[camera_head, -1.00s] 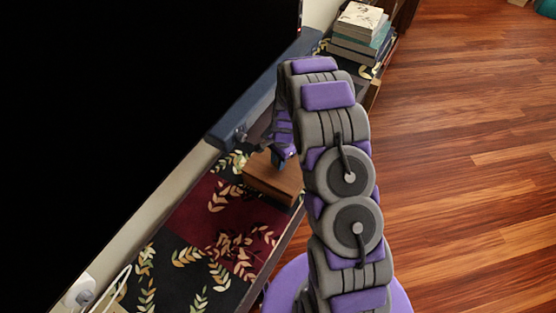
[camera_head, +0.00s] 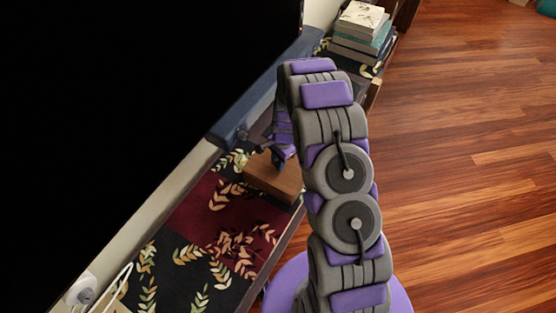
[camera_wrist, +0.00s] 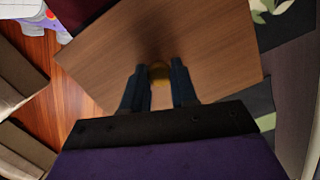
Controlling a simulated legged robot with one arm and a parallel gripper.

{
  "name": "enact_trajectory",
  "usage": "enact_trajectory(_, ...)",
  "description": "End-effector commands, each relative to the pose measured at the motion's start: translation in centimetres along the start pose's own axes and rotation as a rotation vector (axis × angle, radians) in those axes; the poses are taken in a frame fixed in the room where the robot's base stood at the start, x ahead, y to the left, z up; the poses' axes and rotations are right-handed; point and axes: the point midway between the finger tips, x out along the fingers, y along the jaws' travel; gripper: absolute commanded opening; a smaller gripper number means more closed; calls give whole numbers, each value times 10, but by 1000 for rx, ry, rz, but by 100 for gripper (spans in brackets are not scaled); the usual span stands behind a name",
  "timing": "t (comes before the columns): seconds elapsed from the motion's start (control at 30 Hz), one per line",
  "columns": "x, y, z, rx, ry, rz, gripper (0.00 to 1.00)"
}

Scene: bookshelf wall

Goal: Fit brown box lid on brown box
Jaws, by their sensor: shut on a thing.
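A brown wooden box shape (camera_head: 272,180) sits on the patterned cloth beside the dark screen in the head view. In the head view my gripper (camera_head: 281,158) is just above the brown shape, partly hidden by my arm. I cannot tell lid from box in the head view, nor whether the lid is seated, since the seam is not clear.
A large black screen (camera_head: 120,90) stands along the left, close to my gripper. The patterned cloth (camera_head: 215,230) is clear in front of the box. A stack of books (camera_head: 361,32) stands at the far end. Wooden floor (camera_head: 460,170) lies open on the right.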

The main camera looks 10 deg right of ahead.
Motion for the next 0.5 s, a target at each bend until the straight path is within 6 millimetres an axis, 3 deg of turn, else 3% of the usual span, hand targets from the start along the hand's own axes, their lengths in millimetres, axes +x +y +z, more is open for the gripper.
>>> enact_trajectory(0.37, 8, 0, -1, 0, 1, -1, 0)
enact_trajectory(0.4, 9, 0, -1, 0, 1, -1, 29)
enact_trajectory(0.5, 8, 0, -1, 0, 1, -1, 38)
